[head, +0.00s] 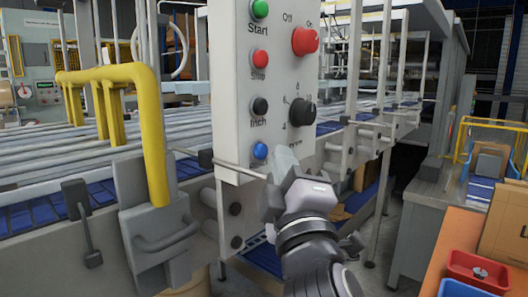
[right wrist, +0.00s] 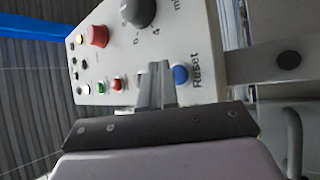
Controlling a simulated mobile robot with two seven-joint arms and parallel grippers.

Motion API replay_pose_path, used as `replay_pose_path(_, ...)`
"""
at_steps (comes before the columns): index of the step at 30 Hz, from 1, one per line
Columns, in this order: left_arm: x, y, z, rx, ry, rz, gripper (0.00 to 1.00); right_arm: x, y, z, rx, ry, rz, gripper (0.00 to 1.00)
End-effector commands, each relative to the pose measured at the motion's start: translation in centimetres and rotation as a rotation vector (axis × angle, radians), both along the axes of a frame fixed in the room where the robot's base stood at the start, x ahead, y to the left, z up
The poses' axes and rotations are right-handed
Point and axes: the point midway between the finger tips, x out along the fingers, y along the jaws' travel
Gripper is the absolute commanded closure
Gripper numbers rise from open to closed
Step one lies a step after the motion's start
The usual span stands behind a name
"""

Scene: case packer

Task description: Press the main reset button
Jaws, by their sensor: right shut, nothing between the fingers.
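The grey control panel (head: 228,85) stands upright in the head view. Its blue reset button (head: 259,150) is at the bottom of the left column, below the black Inch button (head: 260,105). In the right wrist view the blue button (right wrist: 180,75) shows beside the word "Reset". My right gripper (head: 283,160) is shut and empty, its fingertips close to the panel just right of and slightly below the blue button. In the right wrist view the shut fingers (right wrist: 156,82) point at the panel beside the button; I cannot tell whether they touch it. My left gripper is not in view.
A red rotary switch (head: 305,40) and a black knob (head: 302,111) stick out of the panel above my right gripper. A yellow rail (head: 152,130) and the roller conveyor (head: 60,170) are left. An orange table with a red bin (head: 478,268) is at the lower right.

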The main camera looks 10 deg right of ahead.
Motion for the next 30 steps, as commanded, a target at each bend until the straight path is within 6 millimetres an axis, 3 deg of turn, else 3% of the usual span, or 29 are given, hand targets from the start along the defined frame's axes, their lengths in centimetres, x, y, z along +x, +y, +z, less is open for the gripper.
replay_pose_path(30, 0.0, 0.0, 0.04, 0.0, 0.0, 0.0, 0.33, 0.68, 0.52, 0.02, 0.0, 0.0, -0.001, 1.0)
